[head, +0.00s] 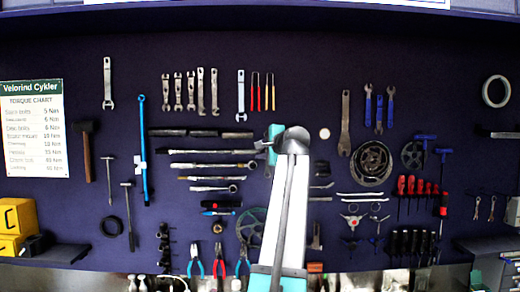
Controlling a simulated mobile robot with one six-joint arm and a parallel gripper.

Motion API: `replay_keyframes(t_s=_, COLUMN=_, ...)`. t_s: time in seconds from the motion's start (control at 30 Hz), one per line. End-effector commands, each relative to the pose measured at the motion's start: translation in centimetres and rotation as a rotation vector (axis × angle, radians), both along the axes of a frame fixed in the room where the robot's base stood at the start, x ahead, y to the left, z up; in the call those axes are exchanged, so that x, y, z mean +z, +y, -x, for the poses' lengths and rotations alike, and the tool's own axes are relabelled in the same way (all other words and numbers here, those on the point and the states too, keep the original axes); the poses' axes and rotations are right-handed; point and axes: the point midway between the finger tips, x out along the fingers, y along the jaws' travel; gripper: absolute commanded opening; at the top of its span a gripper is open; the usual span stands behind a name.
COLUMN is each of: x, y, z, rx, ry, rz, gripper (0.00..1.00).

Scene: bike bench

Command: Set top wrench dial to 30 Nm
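Several long wrench-like tools hang horizontally, one above another, on the dark wall left of my arm. The top one (200,132) is a dark bar with breaks along its length. No dial marking is readable at this size. My arm rises from the bottom middle and covers the wall behind it. At its upper end, a small teal and grey part that looks like my gripper (263,145) is near the right ends of these bars. Its fingers are too small to judge, and I cannot tell whether it touches anything.
A torque chart (33,128) hangs at the far left. A blue long-handled tool (142,150) hangs left of the bars. Chainrings (371,162) and screwdrivers hang to the right. Yellow bins (15,218) stand at the lower left. Pliers hang below the bars.

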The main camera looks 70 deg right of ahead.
Motion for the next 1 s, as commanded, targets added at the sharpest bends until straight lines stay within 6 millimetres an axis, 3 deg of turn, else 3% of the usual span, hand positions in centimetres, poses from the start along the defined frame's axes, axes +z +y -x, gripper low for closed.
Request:
replay_keyframes(t_s=0.37, x=-0.12, y=-0.27, z=-0.35, rx=0.0, ry=0.0, rz=0.0, gripper=0.25)
replay_keyframes(t_s=0.53, x=-0.12, y=-0.26, z=-0.37, rx=0.001, ry=0.0, rz=0.0, gripper=0.0)
replay_keyframes(t_s=1.0, x=-0.45, y=-0.17, z=-0.42, rx=0.003, ry=-0.011, rz=0.024, gripper=0.0)
